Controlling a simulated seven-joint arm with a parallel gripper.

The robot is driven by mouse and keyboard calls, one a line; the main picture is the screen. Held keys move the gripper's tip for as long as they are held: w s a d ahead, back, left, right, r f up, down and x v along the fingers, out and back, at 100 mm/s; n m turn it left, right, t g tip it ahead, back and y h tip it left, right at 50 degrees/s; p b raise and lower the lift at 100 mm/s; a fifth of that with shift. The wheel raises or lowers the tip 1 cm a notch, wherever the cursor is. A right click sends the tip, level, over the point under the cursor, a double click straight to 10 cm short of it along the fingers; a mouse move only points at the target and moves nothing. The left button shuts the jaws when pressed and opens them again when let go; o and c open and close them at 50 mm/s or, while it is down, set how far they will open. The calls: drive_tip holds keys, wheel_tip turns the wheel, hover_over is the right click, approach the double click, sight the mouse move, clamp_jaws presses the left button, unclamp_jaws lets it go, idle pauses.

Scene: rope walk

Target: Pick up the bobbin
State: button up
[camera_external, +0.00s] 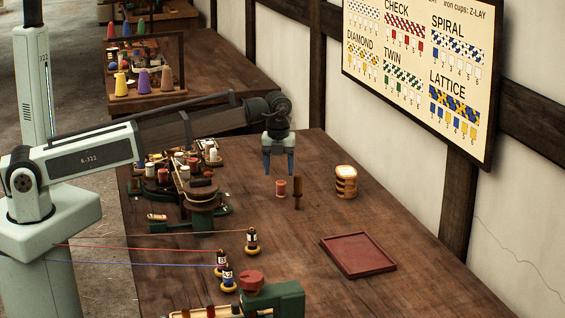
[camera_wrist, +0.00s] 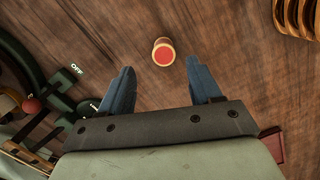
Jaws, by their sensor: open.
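A small red bobbin (camera_external: 281,188) stands upright on the wooden table (camera_external: 330,215), just left of a thin brown peg (camera_external: 297,189). In the wrist view the bobbin (camera_wrist: 163,52) shows from above, with a red top and a pale rim, ahead of the fingertips and between their lines. My gripper (camera_external: 279,172) hangs above the table with its blue fingers pointing down, over and slightly behind the bobbin. In the wrist view its fingers (camera_wrist: 161,78) are spread apart with nothing between them.
A dark red tray (camera_external: 358,271) lies at front right. A green braiding machine (camera_external: 188,205) with several spools is at left. Numbered bobbins (camera_external: 252,240) with threads stand in front.

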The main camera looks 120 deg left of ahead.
sight(281, 182)
drive_tip(key=shift+a+f, duration=0.15)
drive_tip(key=shift+f, duration=0.9)
drive_tip(key=shift+a+f, duration=0.2)
drive_tip(key=shift+f, duration=0.8)
drive_tip(key=shift+a+f, duration=0.15)
drive_tip(key=shift+f, duration=0.9)
drive_tip(key=c, duration=1.1)
drive_tip(key=shift+r, duration=0.15)
